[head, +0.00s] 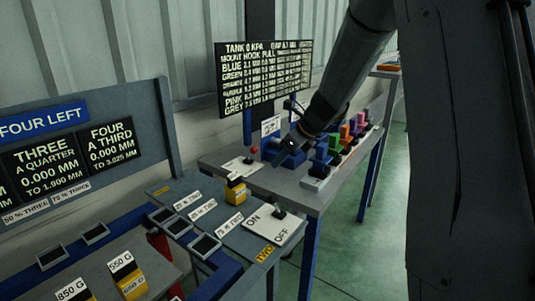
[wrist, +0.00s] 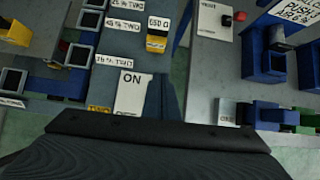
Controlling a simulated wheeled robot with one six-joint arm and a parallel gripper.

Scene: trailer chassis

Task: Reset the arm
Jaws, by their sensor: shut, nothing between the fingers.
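My arm (head: 350,65) reaches down from the upper right in the head view. My gripper (head: 284,152) hangs over the far bench, near the row of coloured blocks. It is shut and empty; its tips are small and dark there. In the wrist view the dark gripper body fills the bottom, and the shut fingers (wrist: 164,98) point up beside the white ON/OFF plate. I cannot tell whether the gripper touches anything below it.
The ON/OFF switch plate (head: 273,223) and a yellow weight (head: 235,192) are on the near bench. A red-knobbed lever (head: 253,151) and coloured blocks (head: 345,133) stand on the far bench. A text screen (head: 262,77) rises behind. Green floor (head: 395,200) is clear at right.

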